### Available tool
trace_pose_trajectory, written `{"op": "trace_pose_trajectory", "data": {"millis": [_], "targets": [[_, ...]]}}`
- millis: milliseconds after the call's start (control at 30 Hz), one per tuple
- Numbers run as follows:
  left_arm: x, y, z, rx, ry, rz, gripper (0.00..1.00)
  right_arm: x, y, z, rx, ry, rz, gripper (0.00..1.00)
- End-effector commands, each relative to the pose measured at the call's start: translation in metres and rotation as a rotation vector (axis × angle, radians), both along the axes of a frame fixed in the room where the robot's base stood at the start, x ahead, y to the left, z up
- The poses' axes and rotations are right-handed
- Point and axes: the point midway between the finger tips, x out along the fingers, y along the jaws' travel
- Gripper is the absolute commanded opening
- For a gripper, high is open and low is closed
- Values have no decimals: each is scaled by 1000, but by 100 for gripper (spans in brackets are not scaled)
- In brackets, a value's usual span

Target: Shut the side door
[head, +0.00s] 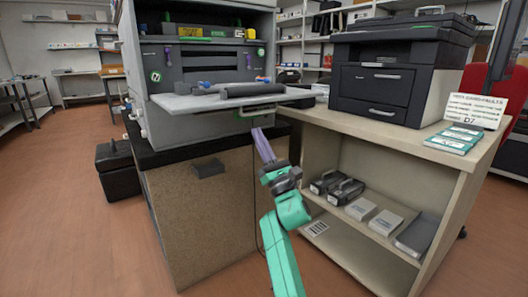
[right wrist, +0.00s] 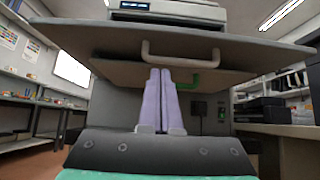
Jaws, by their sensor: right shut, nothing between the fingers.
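The side door (head: 215,99) of the large grey machine (head: 205,60) is folded down and stands out flat, like a shelf, below the open interior. In the right wrist view its underside (right wrist: 115,45) spans the upper picture, with a pale bar handle (right wrist: 180,48) on it. A second, lower panel (right wrist: 125,73) carries a green handle (right wrist: 208,82). My right gripper (head: 257,130) has its lavender fingers together and empty, pointing up just below the door's front edge. In the wrist view the fingertips (right wrist: 160,70) appear beside the green handle; whether they touch cannot be told. My left gripper is out of view.
A black printer (head: 385,85) stands on the beige counter (head: 325,118) to the right, with a sign (head: 473,108) and teal cards (head: 455,138). Cartridges (head: 338,187) and boxes lie on the shelf below. A black box (head: 117,170) sits on the floor at left.

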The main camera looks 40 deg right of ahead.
Motion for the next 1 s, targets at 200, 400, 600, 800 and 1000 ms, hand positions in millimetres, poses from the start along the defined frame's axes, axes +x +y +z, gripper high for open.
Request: {"op": "trace_pose_trajectory", "data": {"millis": [200,400,600,800,1000], "targets": [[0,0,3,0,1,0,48,14,0,40,-3,-2,-1,0],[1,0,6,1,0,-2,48,14,0,54,-1,-1,1,0],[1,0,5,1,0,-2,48,14,0,54,1,-1,1,0],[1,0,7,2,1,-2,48,14,-1,55,1,1,1,0],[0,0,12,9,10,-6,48,14,-4,61,1,15,1,0]]}}
